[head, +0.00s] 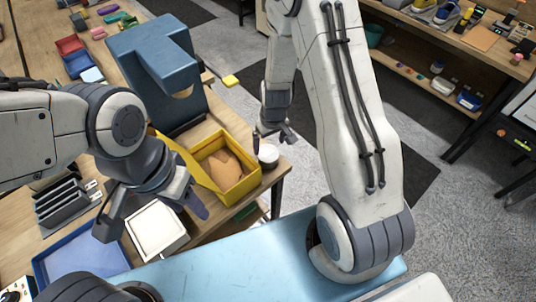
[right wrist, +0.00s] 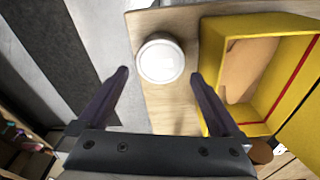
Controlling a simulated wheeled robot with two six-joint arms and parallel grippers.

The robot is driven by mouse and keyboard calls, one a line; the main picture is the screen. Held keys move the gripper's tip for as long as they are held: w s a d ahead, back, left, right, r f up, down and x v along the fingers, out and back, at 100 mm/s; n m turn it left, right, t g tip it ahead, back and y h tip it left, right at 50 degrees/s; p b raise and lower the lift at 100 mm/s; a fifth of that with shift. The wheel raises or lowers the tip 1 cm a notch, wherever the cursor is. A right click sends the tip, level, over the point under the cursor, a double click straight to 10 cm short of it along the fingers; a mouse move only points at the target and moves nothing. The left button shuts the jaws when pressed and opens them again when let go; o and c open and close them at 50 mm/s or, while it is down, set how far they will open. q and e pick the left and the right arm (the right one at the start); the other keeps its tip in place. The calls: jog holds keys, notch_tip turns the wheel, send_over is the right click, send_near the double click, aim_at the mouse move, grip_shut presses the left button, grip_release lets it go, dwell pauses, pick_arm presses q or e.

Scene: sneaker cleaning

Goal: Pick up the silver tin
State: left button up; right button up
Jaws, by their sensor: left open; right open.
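The silver tin (right wrist: 160,61) is a small round pale lid-like tin on the wooden table near its edge. In the head view the tin (head: 268,154) sits just right of the yellow box. My right gripper (right wrist: 158,85) is open, its two fingers pointing toward the tin with the tin between them in the picture; no contact shows. In the head view my right gripper (head: 272,135) hangs beside and above the tin. My left gripper (head: 150,215) is open and empty over the table's left part, above a white tray.
A yellow box (head: 248,184) with brown contents stands close beside the tin; it also shows in the right wrist view (right wrist: 217,65). A blue stand (head: 150,65) is behind it. A white tray (head: 178,243) and a blue tray (head: 107,262) lie nearer. Floor lies beyond the table's edge.

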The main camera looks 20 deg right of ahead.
aim_at(268, 152)
jog(key=shift+f, duration=0.9)
jog(key=f+b, duration=0.2)
jog(key=f, duration=0.1)
jog(key=f+b, duration=0.1)
jog(key=f, duration=0.1)
jog(key=shift+w+a, duration=0.1)
jog(key=shift+w, duration=0.3)
jog(key=c, duration=1)
jog(key=shift+r, duration=0.2)
jog(key=shift+c, duration=0.2)
